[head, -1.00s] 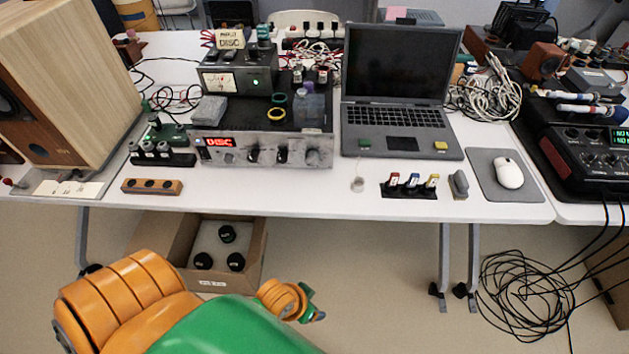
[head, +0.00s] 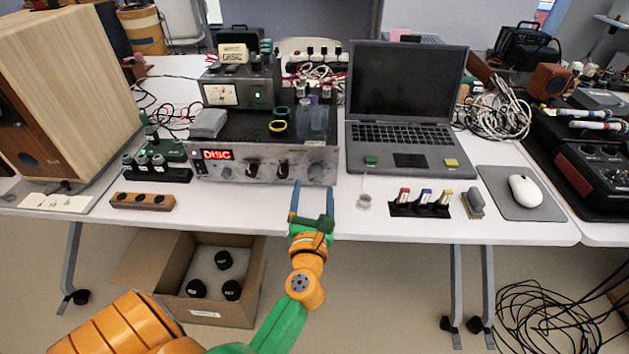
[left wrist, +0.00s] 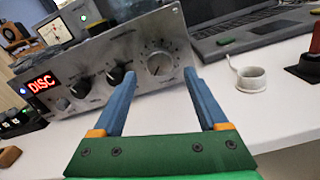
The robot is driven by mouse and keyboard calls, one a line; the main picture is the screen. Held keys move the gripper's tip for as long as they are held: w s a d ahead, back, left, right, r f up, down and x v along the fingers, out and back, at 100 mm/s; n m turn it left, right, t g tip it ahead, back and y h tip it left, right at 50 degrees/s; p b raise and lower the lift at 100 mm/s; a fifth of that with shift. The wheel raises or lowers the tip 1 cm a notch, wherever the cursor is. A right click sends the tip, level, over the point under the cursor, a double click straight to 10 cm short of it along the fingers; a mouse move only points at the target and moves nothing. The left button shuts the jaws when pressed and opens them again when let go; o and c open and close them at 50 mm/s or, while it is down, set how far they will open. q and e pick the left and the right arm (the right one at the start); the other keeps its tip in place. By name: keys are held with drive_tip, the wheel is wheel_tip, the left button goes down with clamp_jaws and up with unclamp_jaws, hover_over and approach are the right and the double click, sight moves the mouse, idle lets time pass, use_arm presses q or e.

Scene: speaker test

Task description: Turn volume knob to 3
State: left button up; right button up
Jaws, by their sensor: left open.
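The amplifier (head: 222,172) is a silver-fronted box with a red "DISC" display and a row of knobs. Its large silver knob at the right end, likely the volume knob (head: 316,171), also shows in the left wrist view (left wrist: 159,63) with a dial scale around it. The scale numbers are too small to read. Two black knobs sit left of it, one of them here (head: 282,170). My left gripper (head: 312,202) is open and empty in front of the amplifier's right end. In the left wrist view its blue fingers (left wrist: 157,95) point at the silver knob, apart from it. My right gripper is not in view.
A laptop (head: 405,100) stands right of the amplifier. A wooden block (head: 142,201) and a large speaker (head: 75,90) are at left.

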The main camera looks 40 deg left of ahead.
sight(313, 177)
use_arm(q)
drive_tip(key=x, duration=0.3)
drive_tip(key=shift+w+a, duration=0.2)
drive_tip(key=shift+w, duration=0.1)
clamp_jaws()
drive_tip(key=m+p, duration=0.2)
drive_tip(key=m, duration=0.1)
drive_tip(key=shift+r, duration=0.15)
drive_tip(key=m+p, duration=0.3)
drive_tip(key=m, duration=0.2)
drive_tip(key=shift+s, duration=0.1)
drive_tip(key=m+p, duration=0.2)
drive_tip(key=m, duration=0.2)
drive_tip(key=shift+r, duration=0.1)
drive_tip(key=shift+m+p, duration=0.7)
drive_tip(key=shift+m, duration=1.3)
